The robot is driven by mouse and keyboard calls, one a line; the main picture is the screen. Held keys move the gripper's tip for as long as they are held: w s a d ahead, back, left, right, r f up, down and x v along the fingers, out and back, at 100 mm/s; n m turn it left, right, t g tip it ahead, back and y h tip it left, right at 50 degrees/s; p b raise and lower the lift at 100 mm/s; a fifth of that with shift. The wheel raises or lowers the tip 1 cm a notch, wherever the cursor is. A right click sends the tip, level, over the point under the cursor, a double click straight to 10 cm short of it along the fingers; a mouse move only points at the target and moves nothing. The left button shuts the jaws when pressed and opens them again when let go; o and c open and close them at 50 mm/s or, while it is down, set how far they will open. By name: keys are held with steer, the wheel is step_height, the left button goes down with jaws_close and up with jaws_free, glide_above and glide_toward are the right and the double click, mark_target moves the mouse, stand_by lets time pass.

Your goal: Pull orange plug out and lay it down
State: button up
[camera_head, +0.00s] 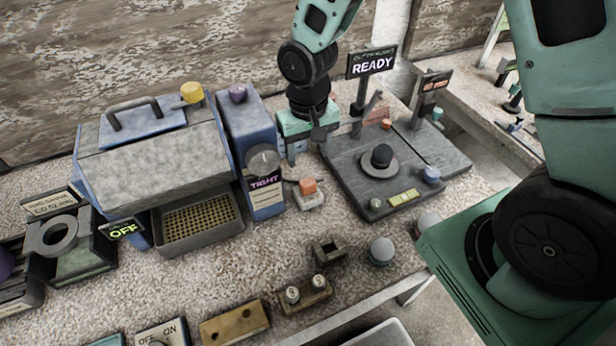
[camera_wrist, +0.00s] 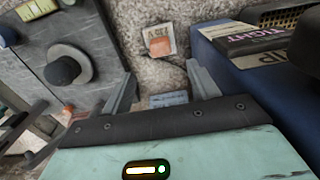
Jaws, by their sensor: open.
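The orange plug (camera_head: 308,185) sits on a small pale block on the table, just right of the blue unit marked TIGHT. In the wrist view the orange plug (camera_wrist: 160,46) shows from above, on the pale block with a printed label. My gripper (camera_head: 303,150) is above the table behind the plug. In the wrist view my gripper (camera_wrist: 161,74) is open, with nothing between its fingers. The plug lies beyond the fingertips, near the middle between them, and apart from them.
The blue unit (camera_head: 264,185) stands close on the left, with a grey-lidded machine (camera_head: 165,165) beyond it. A dark board (camera_head: 345,170) with a black round knob (camera_head: 381,156) lies on the right. Small blocks and grey spheres stand in front. Some bare table lies around the plug.

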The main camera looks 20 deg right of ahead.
mark_target(308, 181)
step_height(308, 181, down, 11)
steer(key=shift+f+p, duration=0.1)
steer(key=shift+p, duration=0.55)
steer(key=c, duration=1.2)
steer(key=shift+o, duration=0.2)
steer(key=shift+r, duration=0.25)
steer(key=shift+r+p, duration=1.85)
steer(key=shift+r, duration=0.5)
